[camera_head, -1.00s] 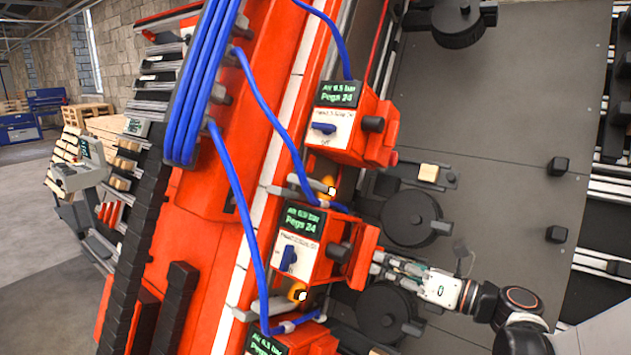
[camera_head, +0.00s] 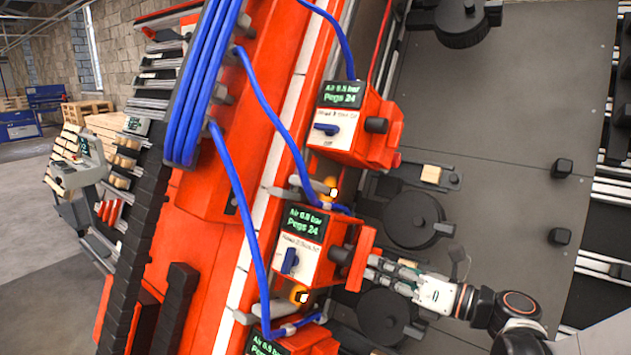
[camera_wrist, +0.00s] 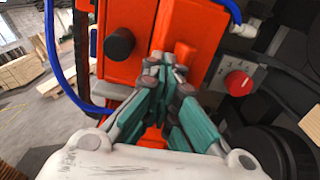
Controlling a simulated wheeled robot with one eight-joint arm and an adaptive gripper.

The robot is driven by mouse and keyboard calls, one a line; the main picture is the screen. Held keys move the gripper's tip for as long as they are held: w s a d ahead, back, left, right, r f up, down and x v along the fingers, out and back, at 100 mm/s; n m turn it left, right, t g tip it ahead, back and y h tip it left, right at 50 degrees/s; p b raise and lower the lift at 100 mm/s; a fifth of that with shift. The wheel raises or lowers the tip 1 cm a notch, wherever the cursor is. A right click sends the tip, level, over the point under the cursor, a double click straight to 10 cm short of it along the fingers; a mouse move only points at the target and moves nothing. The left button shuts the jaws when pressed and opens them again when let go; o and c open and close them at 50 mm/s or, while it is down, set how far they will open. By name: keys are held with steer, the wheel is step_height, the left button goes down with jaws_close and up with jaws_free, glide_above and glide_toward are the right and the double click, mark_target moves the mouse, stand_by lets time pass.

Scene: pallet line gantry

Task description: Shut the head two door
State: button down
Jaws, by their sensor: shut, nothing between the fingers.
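The middle red head box (camera_head: 318,228) has a green-lit display, a blue switch and a black knob. Its red door (camera_head: 363,258) stands out at an angle on the box's right side, partly open. My gripper (camera_head: 372,265) is shut and empty, with its fingertips against or very near the door's outer face; contact is hard to tell. In the wrist view, my gripper (camera_wrist: 165,65) points at the red door panel (camera_wrist: 200,30), with the black knob (camera_wrist: 119,43) to its left. The fingertips hide the panel's lower part.
Another red head box (camera_head: 357,125) is above, and a third (camera_head: 280,346) is cut off below. Blue hoses (camera_head: 250,200) run down the left. Black round discs (camera_head: 412,219) lie behind my gripper. A red dial (camera_wrist: 238,83) is right of my fingers.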

mark_target(365, 264)
steer(key=a, duration=0.2)
steer(key=w, duration=0.1)
steer(key=shift+a+r, duration=0.35)
steer(key=shift+a, duration=0.05)
steer(key=shift+d+f, duration=0.25)
steer(key=shift+d, duration=0.9)
steer(key=v, duration=0.6)
steer(key=shift+s+b, duration=0.2)
steer(key=shift+b, duration=0.25)
steer(key=shift+f, duration=0.1)
